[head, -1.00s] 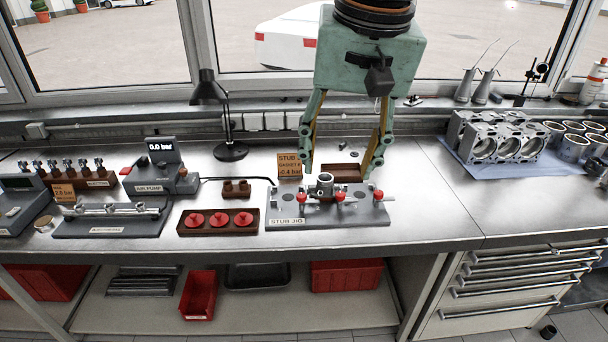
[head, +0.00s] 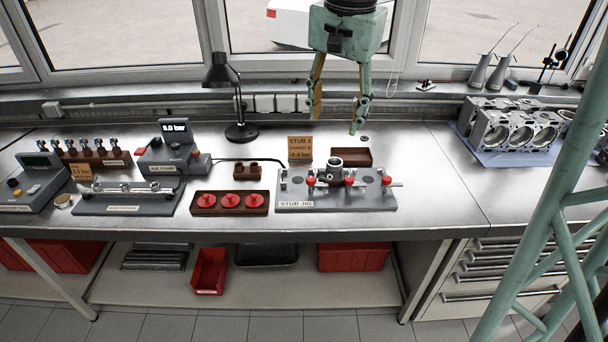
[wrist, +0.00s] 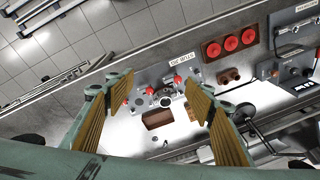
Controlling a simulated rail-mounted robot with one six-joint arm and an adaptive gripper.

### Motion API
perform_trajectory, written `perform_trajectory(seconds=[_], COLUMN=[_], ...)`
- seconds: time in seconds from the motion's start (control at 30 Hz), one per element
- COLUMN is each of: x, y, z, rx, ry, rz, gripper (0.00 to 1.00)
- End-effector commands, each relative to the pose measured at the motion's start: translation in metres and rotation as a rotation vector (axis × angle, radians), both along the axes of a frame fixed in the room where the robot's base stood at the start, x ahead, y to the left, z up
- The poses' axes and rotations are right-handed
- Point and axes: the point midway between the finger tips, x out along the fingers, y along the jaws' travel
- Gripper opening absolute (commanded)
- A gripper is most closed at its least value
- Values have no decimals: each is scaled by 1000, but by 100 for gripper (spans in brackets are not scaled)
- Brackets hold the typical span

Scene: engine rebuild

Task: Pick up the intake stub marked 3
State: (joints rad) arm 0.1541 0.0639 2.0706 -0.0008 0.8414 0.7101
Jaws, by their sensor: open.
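A grey metal intake stub (head: 335,164) with a round open top stands upright in the stub jig (head: 300,203), among red-knobbed clamps. It also shows in the wrist view (wrist: 165,101), small and seen from above. I cannot read a number on it; the orange card (head: 300,146) behind the jig reads STUB 3. My gripper (head: 336,125) is open and empty, above and behind the stub and apart from it. In the wrist view my gripper (wrist: 160,86) has its fingers spread on either side of the jig.
A brown tray (head: 368,157) lies behind the jig. A dark red holder with red caps (head: 230,201) and a small brown block (head: 248,171) stand left of it. A desk lamp (head: 240,131) and air pump (head: 172,150) are farther left. Engine blocks (head: 510,125) stand right; bench between is clear.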

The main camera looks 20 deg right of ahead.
Motion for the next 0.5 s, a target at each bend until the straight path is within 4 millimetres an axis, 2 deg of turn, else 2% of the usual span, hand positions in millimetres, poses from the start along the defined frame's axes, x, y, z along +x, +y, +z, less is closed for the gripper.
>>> perform_trajectory(seconds=[0.5], x=[75], y=[-38], z=[-36], rx=[34], ry=[43], rz=[-222], gripper=[49])
